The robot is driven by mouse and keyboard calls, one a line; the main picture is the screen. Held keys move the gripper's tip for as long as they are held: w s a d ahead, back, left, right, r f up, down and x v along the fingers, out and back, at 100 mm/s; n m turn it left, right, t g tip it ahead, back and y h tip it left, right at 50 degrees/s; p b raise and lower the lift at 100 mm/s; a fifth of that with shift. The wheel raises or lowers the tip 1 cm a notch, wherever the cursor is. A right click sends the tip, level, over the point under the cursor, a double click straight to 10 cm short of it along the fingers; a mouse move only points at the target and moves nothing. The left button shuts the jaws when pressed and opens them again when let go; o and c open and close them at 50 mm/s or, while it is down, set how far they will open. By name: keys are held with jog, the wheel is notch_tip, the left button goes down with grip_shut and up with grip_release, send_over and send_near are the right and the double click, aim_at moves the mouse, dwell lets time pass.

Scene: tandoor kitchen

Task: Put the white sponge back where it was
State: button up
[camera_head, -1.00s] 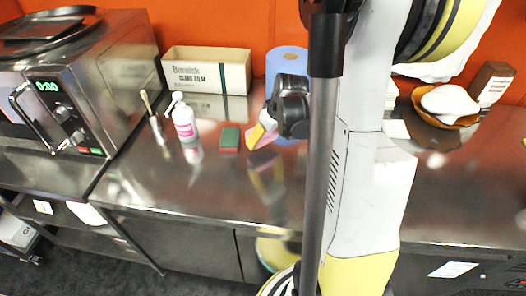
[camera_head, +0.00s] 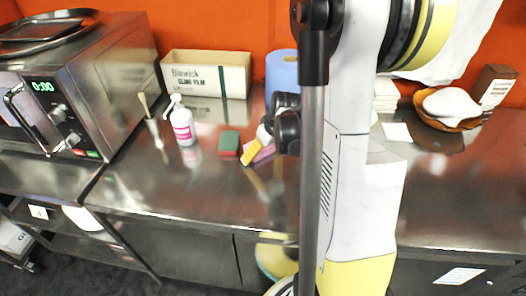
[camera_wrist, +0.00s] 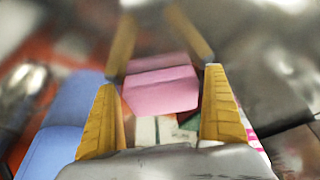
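No sponge that is clearly white shows. A pink sponge (camera_head: 264,153) is at the steel counter, right of a dark green and red sponge (camera_head: 229,143). My gripper (camera_head: 256,150) is low over the counter at the pink sponge, and a yellow finger partly covers it. In the wrist view my gripper (camera_wrist: 160,80) has its two yellow fingers spread, with the pink sponge (camera_wrist: 160,91) between and beyond them. I see no finger contact with it. A flat white square (camera_head: 396,132) lies right of my arm; I cannot tell what it is.
A white pump bottle (camera_head: 183,125) and a brush (camera_head: 151,120) stand to the left. A cling film box (camera_head: 208,74) and a blue roll (camera_head: 281,72) stand behind. A microwave (camera_head: 75,85) is at far left. The front counter (camera_head: 175,190) is clear.

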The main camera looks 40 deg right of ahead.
jog(key=p+v, duration=0.5)
jog(key=v, duration=0.7)
jog(key=s+a+r+t, duration=0.1)
jog(key=s+a+r, duration=0.1)
jog(key=a, duration=0.6)
jog(key=s+a+r+t, duration=0.1)
jog(key=s+a+r, duration=0.2)
jog(key=a+r, duration=0.2)
jog(key=s+a+r, duration=0.2)
jog(key=a+r, duration=0.1)
jog(key=a, duration=0.7)
jog(key=shift+s+a+r+n+t, duration=0.3)
jog(key=shift+t, duration=0.1)
jog(key=shift+f, duration=0.1)
jog(key=shift+f, duration=0.2)
